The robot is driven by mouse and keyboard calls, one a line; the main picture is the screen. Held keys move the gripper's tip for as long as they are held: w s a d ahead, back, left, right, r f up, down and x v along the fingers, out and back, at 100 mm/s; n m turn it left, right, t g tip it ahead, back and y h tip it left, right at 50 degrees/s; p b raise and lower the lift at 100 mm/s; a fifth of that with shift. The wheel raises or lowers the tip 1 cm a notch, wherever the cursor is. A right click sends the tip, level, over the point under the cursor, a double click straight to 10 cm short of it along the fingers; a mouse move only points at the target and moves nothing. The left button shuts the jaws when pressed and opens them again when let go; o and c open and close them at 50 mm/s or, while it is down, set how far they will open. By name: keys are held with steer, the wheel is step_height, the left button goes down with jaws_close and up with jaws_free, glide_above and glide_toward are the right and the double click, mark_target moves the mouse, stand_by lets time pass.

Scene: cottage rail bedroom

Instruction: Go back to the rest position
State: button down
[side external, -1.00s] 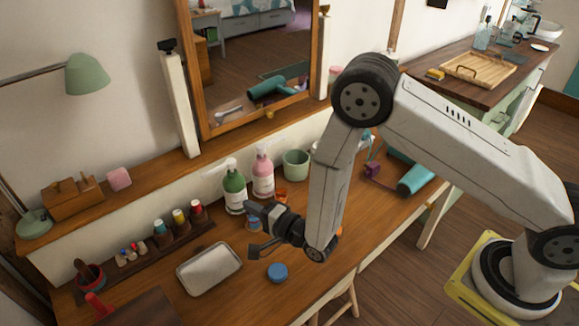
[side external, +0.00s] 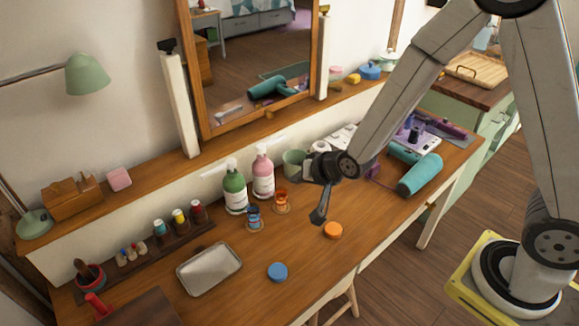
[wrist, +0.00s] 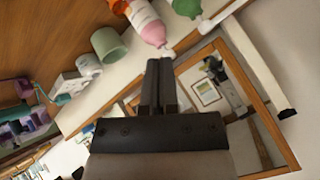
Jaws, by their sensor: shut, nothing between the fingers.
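My gripper (side external: 318,212) is shut and empty, held above the wooden desk (side external: 225,284) near its middle in the side external view. In the wrist view my gripper (wrist: 161,66) shows as two dark fingers closed together, with the pink bottle and the mirror beyond them. An orange disc (side external: 333,230) lies on the desk to the lower right of the gripper, apart from it. A blue disc (side external: 277,271) lies farther toward the front edge.
A green bottle (side external: 234,192), a pink bottle (side external: 263,176), small blue (side external: 254,217) and orange (side external: 281,201) cups and a pale green cup (side external: 293,163) stand at the back. A metal tray (side external: 209,268) lies left. A teal hair dryer (side external: 417,172) lies right. The framed mirror (side external: 255,75) stands behind.

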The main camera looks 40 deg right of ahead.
steer(key=s+d+r+n+g, duration=0.2)
steer(key=s+d+n+g, duration=0.1)
steer(key=s, duration=0.4)
steer(key=s+d+r+n+g+h, duration=0.1)
steer(key=s+d+r+n+g, duration=0.1)
steer(key=s, duration=0.6)
steer(key=d+n+g, duration=0.1)
steer(key=d, duration=0.1)
steer(key=shift+d+n+g, duration=0.3)
steer(key=shift+g, duration=0.1)
